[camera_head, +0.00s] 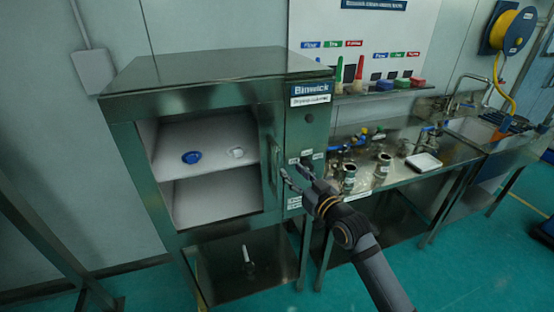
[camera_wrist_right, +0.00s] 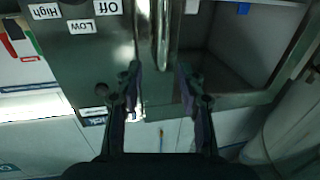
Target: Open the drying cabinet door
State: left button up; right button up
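The drying cabinet (camera_head: 215,92) is a dark metal box on legs at the left of the head view. Its front shows the inside with a shelf, through an opening or a clear pane; I cannot tell which. The vertical metal door handle (camera_head: 272,160) is at the right edge of this area. My right gripper (camera_head: 296,173) is open in front of the cabinet, just right of the handle. In the right wrist view the handle (camera_wrist_right: 162,30) lies in line with the gap between the open fingers (camera_wrist_right: 160,75). Contact cannot be told. My left gripper is not in view.
A blue item (camera_head: 191,157) and a white item (camera_head: 237,153) lie on the cabinet's shelf. A control panel (camera_head: 308,137) is right of the handle. A metal bench (camera_head: 448,157) with jars and fittings stands to the right. The floor in front is clear.

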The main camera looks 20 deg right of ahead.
aim_at(279, 160)
jog(key=p+x, duration=0.1)
jog(key=x, duration=0.8)
jog(key=shift+s+a, duration=0.1)
jog(key=shift+a, duration=0.05)
grip_shut()
